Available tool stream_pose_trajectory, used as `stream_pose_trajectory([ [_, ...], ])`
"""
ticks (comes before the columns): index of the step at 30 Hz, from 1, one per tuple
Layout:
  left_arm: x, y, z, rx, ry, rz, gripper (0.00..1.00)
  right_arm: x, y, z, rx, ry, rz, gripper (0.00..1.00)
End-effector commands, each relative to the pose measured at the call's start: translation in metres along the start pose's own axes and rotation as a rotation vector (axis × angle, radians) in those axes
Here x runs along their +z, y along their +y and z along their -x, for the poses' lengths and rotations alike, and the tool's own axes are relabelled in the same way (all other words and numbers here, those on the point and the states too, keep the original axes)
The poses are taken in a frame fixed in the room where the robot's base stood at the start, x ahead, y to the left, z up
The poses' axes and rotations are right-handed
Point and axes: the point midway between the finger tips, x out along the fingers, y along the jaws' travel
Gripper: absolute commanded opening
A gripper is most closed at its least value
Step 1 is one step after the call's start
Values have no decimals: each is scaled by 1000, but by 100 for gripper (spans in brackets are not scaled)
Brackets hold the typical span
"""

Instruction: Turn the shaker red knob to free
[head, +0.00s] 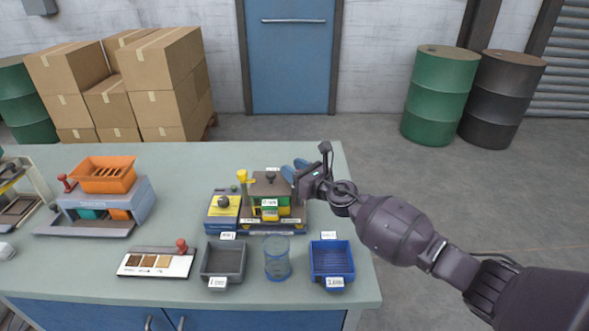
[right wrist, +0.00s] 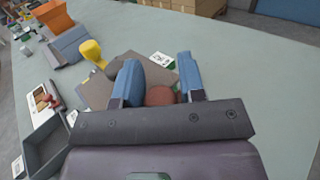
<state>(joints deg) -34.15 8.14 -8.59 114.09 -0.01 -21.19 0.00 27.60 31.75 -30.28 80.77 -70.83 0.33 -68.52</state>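A reddish round knob (right wrist: 161,95) shows in the right wrist view, low between the two blue fingers of my right gripper (right wrist: 158,80). The fingers stand apart on either side of it; whether they touch it is unclear. In the head view my right gripper (head: 296,169) is at the right side of the brown-topped machine (head: 270,186), and that knob is hidden there. Other red knobs show in the head view: one (head: 67,184) beside the orange-hopper machine (head: 138,195) and one (head: 181,244) on a sample panel. My left gripper is out of view.
A yellow-topped blue unit (head: 223,209) stands left of the brown-topped machine. A grey bin (head: 223,262), a clear blue cylinder (head: 277,258) and a blue bin (head: 332,262) line the front of the table (head: 190,165). The back of the table is mostly clear.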

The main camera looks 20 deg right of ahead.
Motion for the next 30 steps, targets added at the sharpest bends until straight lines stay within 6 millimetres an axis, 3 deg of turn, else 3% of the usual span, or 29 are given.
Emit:
stream_pose_trajectory([
  [3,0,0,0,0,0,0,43,0,0,0,1,0,0,54],
  [14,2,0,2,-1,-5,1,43,-1,0,5,0,2,1,54],
  [30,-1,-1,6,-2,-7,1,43,-1,0,91,1,3,0,54],
])
